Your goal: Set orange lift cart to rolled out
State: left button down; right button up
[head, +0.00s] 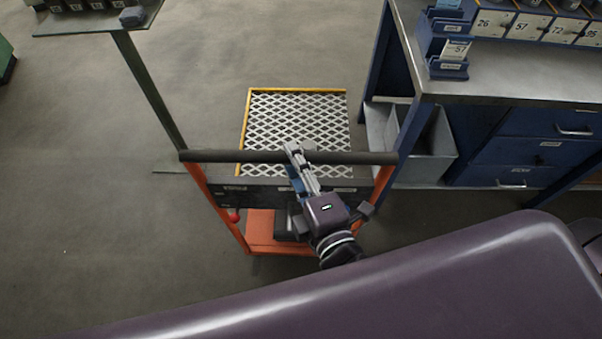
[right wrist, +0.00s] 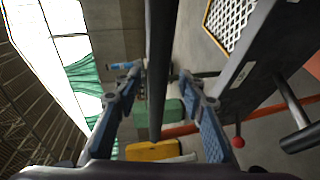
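The orange lift cart has a white mesh platform with a yellow rim (head: 297,127), orange side posts and base (head: 272,231), and a dark push handle (head: 235,156) across its near side. It stands beside the blue workbench. My right gripper (head: 299,148) is at the handle, right of its middle. In the right wrist view the handle (right wrist: 160,60) runs between the two fingers of my right gripper (right wrist: 162,78). The fingers stand apart with gaps beside the bar, so it looks open around the handle. My left gripper is not in view.
The blue workbench (head: 430,60) with drawers and numbered bins stands close at the right, with a grey bin (head: 430,150) beneath. A small green-legged table (head: 85,22) is at the upper left. The floor left of the cart is clear.

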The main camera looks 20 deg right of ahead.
jog(key=v, duration=0.6)
jog(key=shift+s, duration=0.35)
dwell(0.4)
